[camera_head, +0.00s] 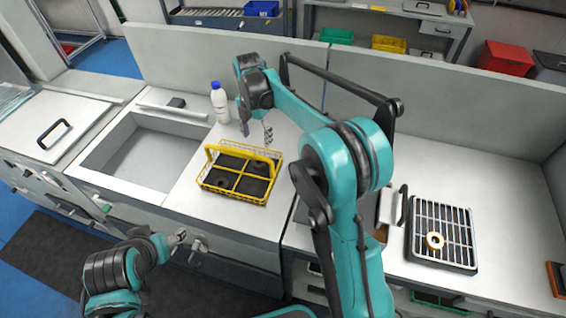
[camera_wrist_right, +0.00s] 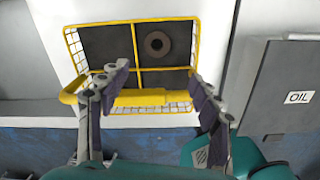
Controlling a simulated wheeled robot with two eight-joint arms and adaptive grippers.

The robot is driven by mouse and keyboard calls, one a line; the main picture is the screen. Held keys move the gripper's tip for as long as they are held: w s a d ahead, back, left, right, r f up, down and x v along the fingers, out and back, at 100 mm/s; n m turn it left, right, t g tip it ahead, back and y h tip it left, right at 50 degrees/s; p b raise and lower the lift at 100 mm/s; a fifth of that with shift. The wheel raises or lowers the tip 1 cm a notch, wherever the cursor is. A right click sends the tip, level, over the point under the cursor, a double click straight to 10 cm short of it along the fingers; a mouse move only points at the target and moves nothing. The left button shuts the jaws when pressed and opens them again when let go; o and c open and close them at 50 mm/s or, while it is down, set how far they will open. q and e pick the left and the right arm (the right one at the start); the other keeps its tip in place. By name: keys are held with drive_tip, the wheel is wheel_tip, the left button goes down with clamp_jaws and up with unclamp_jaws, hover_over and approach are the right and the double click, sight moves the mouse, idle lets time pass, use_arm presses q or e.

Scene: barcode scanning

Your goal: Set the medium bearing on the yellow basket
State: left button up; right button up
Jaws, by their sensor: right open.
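The yellow basket (camera_head: 232,194) stands on the white counter right of the sink. It is a wire basket with dark compartments and a raised handle. In the right wrist view, a dark ring-shaped bearing (camera_wrist_right: 157,44) lies flat in one compartment of the basket (camera_wrist_right: 130,23). A gold ring (camera_head: 435,240) lies on the black rack at the right; I cannot tell which ring is the medium one. My right gripper (camera_head: 256,132) is open and empty above the basket's far side, its fingers (camera_wrist_right: 160,74) spread around the handle's line of sight. My left gripper (camera_head: 180,238) is low before the counter, its jaws unclear.
A white bottle with a blue cap (camera_head: 219,102) stands behind the basket, close to my right gripper. The sink (camera_head: 135,150) opens to the left. The black slatted rack (camera_head: 420,215) lies on the right counter.

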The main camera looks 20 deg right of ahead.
drive_tip(key=s+d+r+m+t, duration=0.2)
drive_tip(key=s+r+m, duration=0.2)
drive_tip(key=s+m, duration=0.35)
drive_tip(key=s+d+r+m+t, duration=0.1)
drive_tip(key=s+r+m+t, duration=0.1)
drive_tip(key=s+r+m, duration=0.35)
drive_tip(key=s+d+f+m+t, duration=0.1)
drive_tip(key=s+f+m, duration=0.2)
drive_tip(key=s+m, duration=0.3)
drive_tip(key=s+d+f+m+t, duration=0.1)
drive_tip(key=s+f+m+t, duration=0.1)
drive_tip(key=s+m, duration=0.5)
drive_tip(key=s+f, duration=0.1)
drive_tip(key=s, duration=0.2)
drive_tip(key=shift+f, duration=0.35)
drive_tip(key=shift+d, duration=0.1)
